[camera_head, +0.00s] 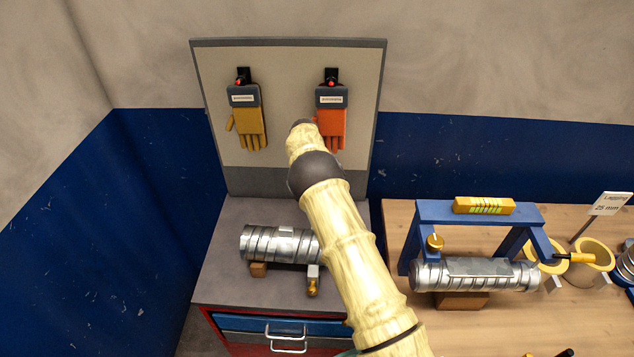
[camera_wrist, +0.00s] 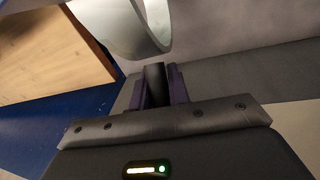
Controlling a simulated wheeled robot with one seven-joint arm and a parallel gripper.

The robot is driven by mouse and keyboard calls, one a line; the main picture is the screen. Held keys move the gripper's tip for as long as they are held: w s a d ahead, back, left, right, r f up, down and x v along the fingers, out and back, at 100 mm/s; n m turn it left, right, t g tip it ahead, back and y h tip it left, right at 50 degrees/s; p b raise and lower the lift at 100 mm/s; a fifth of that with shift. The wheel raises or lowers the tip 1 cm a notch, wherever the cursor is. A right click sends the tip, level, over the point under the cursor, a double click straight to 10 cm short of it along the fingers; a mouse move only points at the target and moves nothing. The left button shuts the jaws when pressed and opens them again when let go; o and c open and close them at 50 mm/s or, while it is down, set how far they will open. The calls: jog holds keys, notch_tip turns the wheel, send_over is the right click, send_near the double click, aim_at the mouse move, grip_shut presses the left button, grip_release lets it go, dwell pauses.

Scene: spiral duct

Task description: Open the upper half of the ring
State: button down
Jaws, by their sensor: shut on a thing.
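In the wrist view, my gripper (camera_wrist: 160,88) has its purple fingers shut on a narrow dark piece (camera_wrist: 154,80); what that piece belongs to is unclear. A pale, curved, band-like thing (camera_wrist: 125,32) is just above the fingertips and cut off by the picture's top edge; I cannot tell whether it is the ring. In the head view my gripper is hidden behind my arm. A spiral metal duct (camera_head: 275,243) lies on the grey cabinet top (camera_head: 225,288), its right end hidden by my arm.
A second duct (camera_head: 470,273) lies under a blue frame (camera_head: 432,212) on the wooden table (camera_head: 395,225). Yellow rings (camera_head: 596,250) are at its right. A backboard (camera_head: 285,55) behind the cabinet carries a yellow glove (camera_head: 248,122) and an orange glove (camera_head: 330,122).

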jog(key=shift+a, duration=0.2)
jog(key=c, duration=1.3)
grip_release()
jog(key=shift+s+d, duration=0.1)
jog(key=shift+d, duration=0.2)
jog(key=shift+a+r+b, duration=0.3)
jog(key=shift+r+b, duration=0.05)
jog(key=shift+r, duration=0.2)
jog(key=r+b, duration=0.1)
jog(key=r, duration=0.4)
jog(key=a+r+b, duration=0.1)
jog(key=r, duration=0.4)
jog(key=s+a+r+b, duration=0.1)
jog(key=r, duration=0.5)
jog(key=shift+a+b, duration=0.2)
jog(key=shift+b, duration=0.1)
